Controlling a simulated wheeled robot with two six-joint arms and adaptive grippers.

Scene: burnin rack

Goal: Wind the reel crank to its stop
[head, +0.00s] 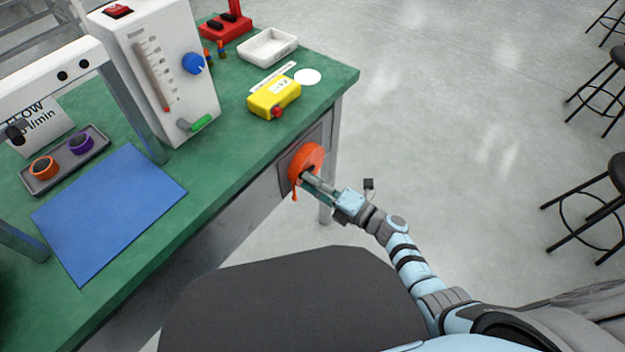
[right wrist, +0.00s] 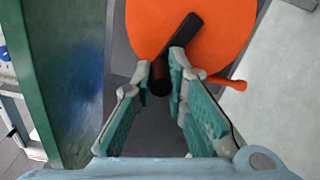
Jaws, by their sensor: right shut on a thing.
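The orange reel (head: 305,163) is mounted on the front face of the bench near its right corner. In the right wrist view the reel (right wrist: 178,25) fills the top, with a dark crank arm (right wrist: 188,32) slanting across it. My right gripper (head: 309,179) reaches the reel from the lower right. In the right wrist view its fingers (right wrist: 162,70) are closed around the dark crank handle (right wrist: 160,80). An orange tail (right wrist: 228,83) sticks out from the reel's lower right edge there; it hangs down in the head view. My left gripper is not in view.
The green bench top (head: 225,160) carries a yellow box (head: 268,101), a white tray (head: 262,50), a white flow meter unit (head: 165,70), a blue mat (head: 105,215) and a grey tray (head: 40,182). Black stools (head: 590,205) stand at right. The floor between is clear.

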